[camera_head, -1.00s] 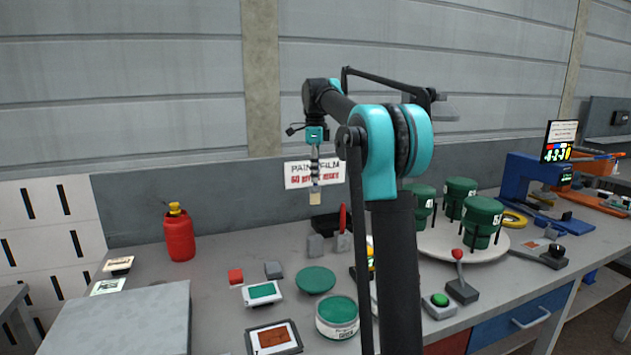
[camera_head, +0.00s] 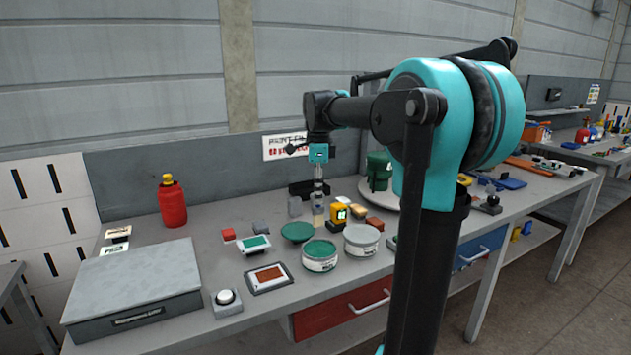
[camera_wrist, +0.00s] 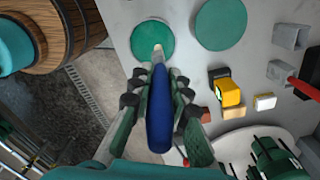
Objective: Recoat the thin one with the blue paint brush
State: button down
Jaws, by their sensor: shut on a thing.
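My gripper (camera_head: 318,197) is shut on a paint brush with a blue handle (camera_wrist: 160,108). The brush's pale bristle tip (camera_wrist: 157,49) overlaps the edge of the open green paint can (camera_wrist: 152,36) in the wrist view. I cannot tell whether it touches. The green paint can (camera_head: 320,252) stands on the bench in the head view. A yellow gauge with a lit green display (camera_head: 340,216) stands beside the brush; it also shows in the wrist view (camera_wrist: 228,92). I cannot tell which is the thin one.
A flat green disc (camera_head: 298,231) and a whitish can (camera_head: 361,236) flank the green can. A red bottle (camera_head: 172,203) and a large grey box (camera_head: 135,280) are at the left. My arm hides some of the bench.

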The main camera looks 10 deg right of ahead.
notch_tip(320, 180, down, 6)
jog(key=s, duration=0.1)
jog(key=shift+s+f, duration=0.25)
jog(key=shift+s, duration=0.1)
dwell(0.3)
jog(key=shift+d+f, duration=0.1)
jog(key=shift+f, duration=0.5)
dwell(2.0)
notch_tip(320, 180, up, 7)
dwell(0.9)
dwell(0.4)
jog(key=shift+s, duration=0.1)
